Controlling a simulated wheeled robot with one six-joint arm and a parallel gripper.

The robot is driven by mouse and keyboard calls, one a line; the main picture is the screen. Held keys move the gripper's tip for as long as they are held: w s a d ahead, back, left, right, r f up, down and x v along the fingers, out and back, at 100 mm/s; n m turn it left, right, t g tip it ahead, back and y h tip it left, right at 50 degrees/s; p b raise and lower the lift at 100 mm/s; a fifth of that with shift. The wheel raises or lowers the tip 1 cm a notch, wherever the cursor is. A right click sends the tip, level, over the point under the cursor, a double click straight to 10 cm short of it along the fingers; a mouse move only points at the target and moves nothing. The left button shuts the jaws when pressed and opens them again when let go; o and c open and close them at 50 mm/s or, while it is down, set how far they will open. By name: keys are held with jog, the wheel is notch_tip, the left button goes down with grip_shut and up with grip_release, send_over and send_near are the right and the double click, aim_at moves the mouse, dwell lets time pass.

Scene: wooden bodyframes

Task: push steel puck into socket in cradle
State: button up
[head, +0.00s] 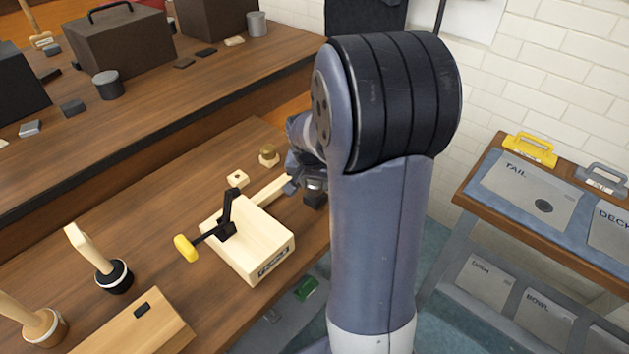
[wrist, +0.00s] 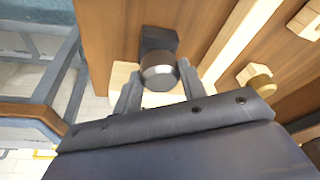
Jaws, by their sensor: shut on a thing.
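My gripper (wrist: 159,88) is shut on a steel puck (wrist: 160,72), a short round grey cylinder between its two fingers in the wrist view. A dark block (wrist: 158,38) is right behind the puck; I cannot tell whether they touch. Pale wood (wrist: 122,74) shows behind the fingers. In the head view my gripper (head: 312,182) is at the table's right edge, partly hidden by my arm, and the puck cannot be made out. A pale wooden frame (head: 272,247) with a black clamp (head: 228,215) and yellow handle stands left of it. I cannot make out the socket.
A small holed wooden block (head: 237,179) and a block with a brass knob (head: 268,157) lie behind the frame. A rack with labelled plates (head: 530,190) stands at the right.

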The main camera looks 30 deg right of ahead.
jog(key=shift+f+b, duration=0.7)
jog(key=shift+f, duration=0.15)
jog(key=o, duration=1.2)
jog(key=v, duration=1)
jog(key=shift+s+a+r+p, duration=0.1)
jog(key=shift+r+p, duration=0.25)
jog(key=shift+p, duration=0.05)
jog(key=x, duration=1.1)
jog(key=shift+b, duration=0.4)
jog(key=shift+r+p, duration=0.4)
jog(key=shift+r, duration=0.25)
